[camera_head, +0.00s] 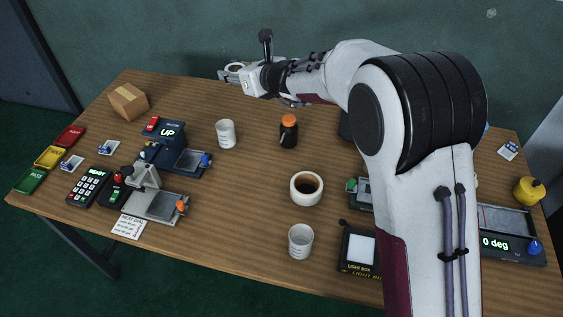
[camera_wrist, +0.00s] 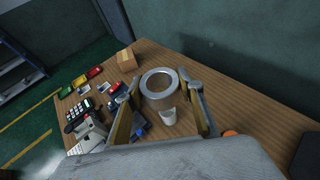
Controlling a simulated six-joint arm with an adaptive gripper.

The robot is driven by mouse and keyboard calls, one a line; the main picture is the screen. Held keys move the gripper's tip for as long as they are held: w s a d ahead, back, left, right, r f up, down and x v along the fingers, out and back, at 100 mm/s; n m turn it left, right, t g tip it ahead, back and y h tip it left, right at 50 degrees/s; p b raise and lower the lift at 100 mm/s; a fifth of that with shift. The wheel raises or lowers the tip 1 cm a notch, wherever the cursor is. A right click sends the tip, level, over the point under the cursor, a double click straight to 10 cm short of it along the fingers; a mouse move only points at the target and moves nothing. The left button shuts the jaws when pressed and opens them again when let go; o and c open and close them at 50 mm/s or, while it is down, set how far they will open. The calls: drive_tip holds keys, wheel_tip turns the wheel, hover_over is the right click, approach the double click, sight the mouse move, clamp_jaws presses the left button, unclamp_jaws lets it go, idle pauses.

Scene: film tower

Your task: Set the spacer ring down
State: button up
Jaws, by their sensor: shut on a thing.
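The spacer ring (camera_wrist: 145,80) is a grey metal ring held between the two fingers of my gripper (camera_wrist: 163,98) in the wrist view. The table top and part of a white cup show through and below its opening. In the head view the ring (camera_head: 234,67) shows small at the end of my gripper (camera_head: 236,73), at the far edge of the table. My gripper is shut on the ring and holds it up above the table. The exact height of the ring over the wood is hard to tell.
A cardboard box (camera_head: 128,101) stands at the back left. A white cup (camera_head: 226,134), an orange-capped bottle (camera_head: 288,132) and a coffee mug (camera_head: 306,188) stand mid-table. Devices (camera_head: 158,203) and coloured trays (camera_head: 50,157) fill the left.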

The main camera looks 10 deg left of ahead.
hover_over(247, 156)
wheel_tip(247, 156, down, 20)
drive_tip(key=shift+a+r, duration=0.15)
drive_tip(key=shift+r, duration=0.1)
drive_tip(key=shift+f, duration=3.1)
drive_tip(key=shift+f, duration=1.9)
drive_tip(key=shift+f, duration=0.15)
drive_tip(key=o, duration=1.2)
drive_tip(key=shift+r, duration=0.2)
